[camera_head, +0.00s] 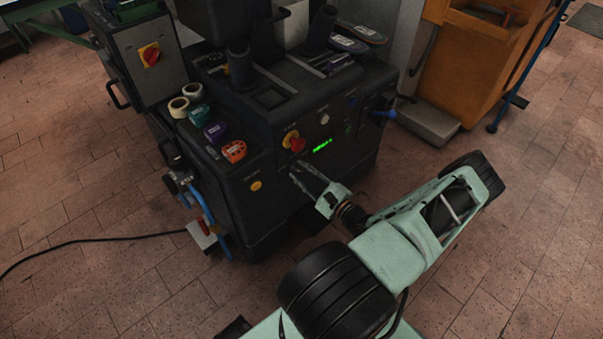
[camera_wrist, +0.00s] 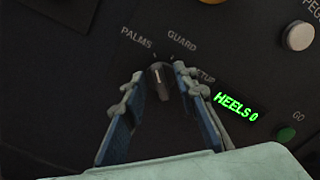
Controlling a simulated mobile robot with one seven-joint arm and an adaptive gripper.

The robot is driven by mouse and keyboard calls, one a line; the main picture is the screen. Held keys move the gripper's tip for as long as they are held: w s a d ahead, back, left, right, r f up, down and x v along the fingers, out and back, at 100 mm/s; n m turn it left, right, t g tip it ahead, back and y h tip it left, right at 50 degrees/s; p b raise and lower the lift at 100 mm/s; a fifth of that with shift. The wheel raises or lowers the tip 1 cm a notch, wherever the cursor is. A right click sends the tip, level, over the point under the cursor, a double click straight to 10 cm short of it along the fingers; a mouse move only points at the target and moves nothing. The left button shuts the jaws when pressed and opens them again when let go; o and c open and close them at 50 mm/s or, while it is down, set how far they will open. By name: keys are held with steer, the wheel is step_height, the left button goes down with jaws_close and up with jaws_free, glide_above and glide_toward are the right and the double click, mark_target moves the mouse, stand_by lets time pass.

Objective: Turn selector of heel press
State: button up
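The heel press (camera_head: 262,150) is a dark machine with a control panel on its front. Its selector (camera_wrist: 160,80) is a small dark knob with a pale line, below the printed words PALMS and GUARD; a third label ending in "TUP" is partly covered by the right finger. My gripper (camera_wrist: 159,73) has one finger on each side of the knob, with a narrow gap showing between the fingertips and the knob. The fingers look open around it; contact is not visible. In the head view my gripper (camera_head: 298,172) reaches the panel below the red button, and the selector cannot be made out there.
A red button on a yellow base (camera_head: 296,143) is just above my fingers. A green display (camera_wrist: 235,107) reads "HEELS 0"; a green button (camera_wrist: 286,134) and white button (camera_wrist: 299,36) lie to the right.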

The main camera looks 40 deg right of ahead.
steer(key=shift+c, duration=0.4)
jaws_close()
